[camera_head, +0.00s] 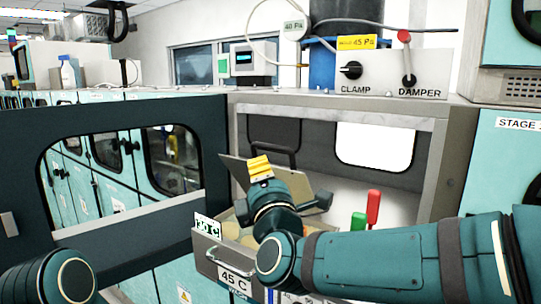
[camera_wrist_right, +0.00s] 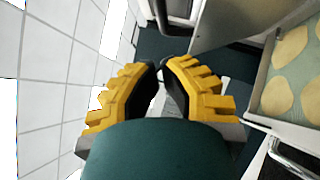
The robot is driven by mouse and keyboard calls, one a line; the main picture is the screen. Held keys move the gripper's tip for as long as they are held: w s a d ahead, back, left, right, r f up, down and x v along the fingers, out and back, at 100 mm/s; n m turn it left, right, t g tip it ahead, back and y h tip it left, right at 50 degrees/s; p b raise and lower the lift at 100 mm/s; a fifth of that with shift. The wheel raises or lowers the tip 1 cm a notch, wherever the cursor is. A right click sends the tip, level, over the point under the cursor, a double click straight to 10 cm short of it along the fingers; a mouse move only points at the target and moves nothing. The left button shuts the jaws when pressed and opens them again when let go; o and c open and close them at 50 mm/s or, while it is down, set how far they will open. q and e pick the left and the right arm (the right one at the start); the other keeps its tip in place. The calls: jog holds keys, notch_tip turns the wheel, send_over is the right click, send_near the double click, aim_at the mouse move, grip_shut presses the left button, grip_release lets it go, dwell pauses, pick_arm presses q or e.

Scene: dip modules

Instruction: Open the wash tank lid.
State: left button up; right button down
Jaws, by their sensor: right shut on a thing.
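The wash tank (camera_head: 222,262), labelled 45 C, sits inside the open cabinet, partly hidden by my right arm. Its grey lid (camera_head: 309,187) is tilted up above the tank, with a black handle (camera_head: 272,148) on it. My right gripper (camera_head: 259,166), with yellow fingers, is at the lid by the handle. In the right wrist view my right gripper (camera_wrist_right: 162,76) has its fingertips closed at a dark piece, most likely the handle; the contact is mostly hidden. The grey lid (camera_wrist_right: 225,22) shows beyond the fingers. My left gripper is out of view; only a left arm link shows.
The cabinet door (camera_head: 215,150) with a window stands open at left. A red handle (camera_head: 373,208) and green handle (camera_head: 358,222) stand right of the tank, close to my right arm. A control box (camera_head: 385,75) marked CLAMP and DAMPER is on top.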

jog(key=w, duration=0.1)
jog(key=w+d+r, duration=0.1)
jog(key=w, duration=0.1)
jog(key=w+r, duration=0.1)
jog(key=shift+w+d, duration=0.25)
jog(key=shift+d, duration=0.15)
jog(key=w+d+r+m+p, duration=0.1)
jog(key=w+p, duration=0.1)
jog(key=p, duration=0.2)
jog(key=w+d+r+m+g+h+p, duration=0.1)
jog(key=w+d+r+p, duration=0.1)
jog(key=p, duration=0.2)
jog(key=shift+r, duration=0.25)
jog(key=w+d, duration=0.1)
jog(key=w, duration=0.1)
jog(key=w+d+r+p, duration=0.1)
jog(key=w+d, duration=0.1)
jog(key=shift+g, duration=0.3)
